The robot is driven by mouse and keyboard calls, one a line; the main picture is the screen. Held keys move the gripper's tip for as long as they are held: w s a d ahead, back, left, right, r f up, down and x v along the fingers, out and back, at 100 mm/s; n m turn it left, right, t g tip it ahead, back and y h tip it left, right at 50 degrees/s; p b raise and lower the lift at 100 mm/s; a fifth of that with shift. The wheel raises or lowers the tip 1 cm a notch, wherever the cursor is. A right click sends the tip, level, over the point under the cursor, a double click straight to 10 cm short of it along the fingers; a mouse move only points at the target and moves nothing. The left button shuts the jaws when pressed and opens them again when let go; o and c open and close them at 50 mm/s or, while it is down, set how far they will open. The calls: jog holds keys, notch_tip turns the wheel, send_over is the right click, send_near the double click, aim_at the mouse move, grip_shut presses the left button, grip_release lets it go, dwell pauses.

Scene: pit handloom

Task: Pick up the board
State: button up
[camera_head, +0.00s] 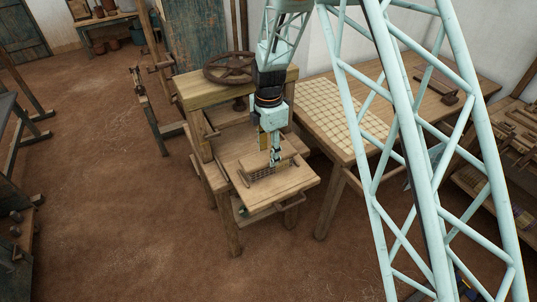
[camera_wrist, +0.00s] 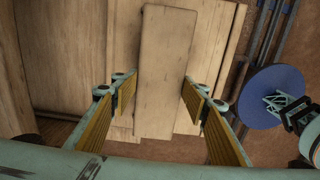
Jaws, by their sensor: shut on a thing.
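The board (camera_wrist: 165,60) is a plain, pale wooden plank. In the wrist view it runs lengthwise between the two yellow-padded fingers of my gripper (camera_wrist: 160,92), which are closed to about its width. Its near end reaches down between the pads. In the head view my gripper (camera_head: 275,160) points straight down at a small wooden stand (camera_head: 295,182). The board is small there and partly covered by the gripper. I cannot tell whether the board touches the surface below it.
A spoked handwheel (camera_head: 228,68) sits on the stand's taller back part. To its right is a table (camera_head: 415,85) with a grid of pale tiles (camera_head: 335,110). A blue disc (camera_wrist: 272,97) shows at the right of the wrist view. Brown floor (camera_head: 120,190) lies open to the left.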

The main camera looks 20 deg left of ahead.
aim_at(268, 155)
jog(key=shift+r+p, duration=0.35)
jog(key=shift+r, duration=1.35)
jog(key=s+d, duration=0.3)
jog(key=s, duration=0.4)
jog(key=s+d+r+p, duration=0.1)
jog(key=s+d, duration=0.2)
jog(key=s, duration=0.4)
jog(key=shift+s+d+r, duration=0.25)
jog(key=shift+s+d, duration=0.05)
jog(key=w+d+r+m, duration=0.1)
jog(key=w+d+m, duration=0.5)
jog(key=d+m, duration=0.3)
jog(key=w+d+r+m, duration=0.2)
jog(key=w+d+m, duration=0.4)
jog(key=d, duration=0.9)
jog(key=w+d+r+m, duration=0.1)
jog(key=w+d+m, duration=0.5)
jog(key=d+m, duration=0.6)
jog(key=shift+d+r, duration=0.15)
jog(key=shift+d, duration=0.25)
